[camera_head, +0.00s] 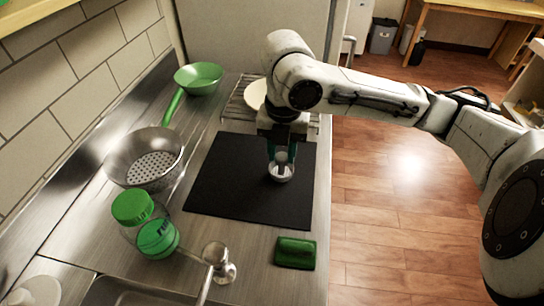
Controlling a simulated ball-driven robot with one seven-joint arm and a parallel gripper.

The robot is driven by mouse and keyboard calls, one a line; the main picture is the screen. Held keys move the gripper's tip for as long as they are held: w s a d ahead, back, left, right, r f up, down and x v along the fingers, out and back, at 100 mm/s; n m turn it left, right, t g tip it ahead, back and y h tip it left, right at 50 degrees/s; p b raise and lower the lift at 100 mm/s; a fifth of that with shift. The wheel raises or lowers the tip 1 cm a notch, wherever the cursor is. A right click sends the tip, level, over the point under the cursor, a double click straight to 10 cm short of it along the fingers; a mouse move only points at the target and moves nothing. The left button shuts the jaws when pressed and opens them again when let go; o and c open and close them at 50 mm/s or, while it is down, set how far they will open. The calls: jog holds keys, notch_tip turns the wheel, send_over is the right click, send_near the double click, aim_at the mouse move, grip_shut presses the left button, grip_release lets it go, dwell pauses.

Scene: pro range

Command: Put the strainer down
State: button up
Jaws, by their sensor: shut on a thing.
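My gripper (281,156) points down over the black mat (230,185) on the counter. It is shut on a small round silver metal piece, seemingly the strainer (281,174), whose upper part is between the fingers. The strainer's wider round rim is at the bottom, low over or on the mat. I cannot tell whether it touches the mat.
A green-lidded jar (146,225), a faucet (217,262) and a green sponge (295,253) are in front. A rack (238,108) with a plate (256,94) is behind.

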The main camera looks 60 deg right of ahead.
aim_at(282, 156)
jog(key=shift+f, duration=0.4)
jog(key=shift+r, duration=0.1)
jog(key=o, duration=1.1)
jog(key=shift+c, duration=0.2)
notch_tip(282, 156, up, 12)
jog(key=p, duration=0.2)
